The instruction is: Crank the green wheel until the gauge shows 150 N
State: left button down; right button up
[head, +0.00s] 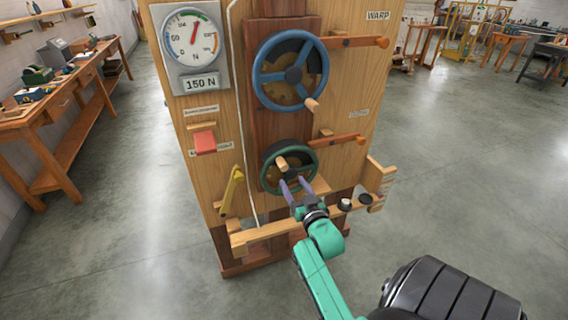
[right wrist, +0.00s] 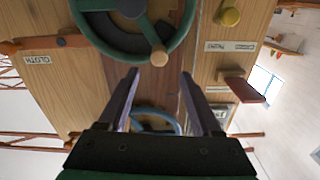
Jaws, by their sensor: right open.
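The green wheel (head: 267,178) is low on the wooden panel, and its pale wooden crank knob (head: 282,162) is near the top of the wheel. The gauge (head: 192,42) is at the panel's upper left. Its red needle points up and slightly right, and a plate below reads "150 N". The small dial figures are hard to read. My right gripper (head: 293,184) is open at the lower part of the wheel. In the right wrist view, the green wheel (right wrist: 178,43) and knob (right wrist: 159,58) show just beyond the open, empty fingertips (right wrist: 161,76). My left gripper is not in view.
A blue wheel (head: 290,70) with its own knob is above the green one. Orange-brown levers (head: 342,140) stick out at the right. A red block (head: 204,142) and yellow lever (head: 232,190) are at the left. A narrow wooden ledge (head: 270,233) runs below.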

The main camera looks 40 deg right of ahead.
aim_at(285, 169)
jog(key=x, duration=1)
jog(key=shift+d+f, duration=0.1)
jog(key=shift+d, duration=0.05)
grip_shut()
dwell(0.8)
